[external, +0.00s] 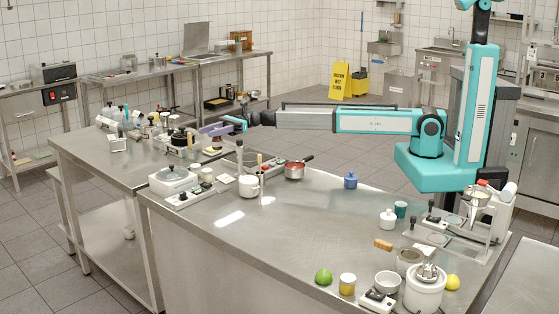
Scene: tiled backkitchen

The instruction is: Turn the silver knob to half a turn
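My gripper (238,122) is at the end of the teal and grey arm, which reaches left from its column. It hovers over or beside the far part of the steel tables, near a purple item (216,129). The fingers are too small to tell whether they are open or shut. I cannot single out the silver knob. Small units with controls stand in front of a white lidded appliance (173,178), at its base panel (190,198), and beside the juicer, a white box (377,299). Whether my gripper touches anything is unclear.
A red pan (295,171), a white mug (248,187) and a blue jar (351,180) stand on the near steel table (225,240). A juicer (424,289), a lime (323,276) and a yellow jar (347,284) are near its front. The table's middle is mostly clear.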

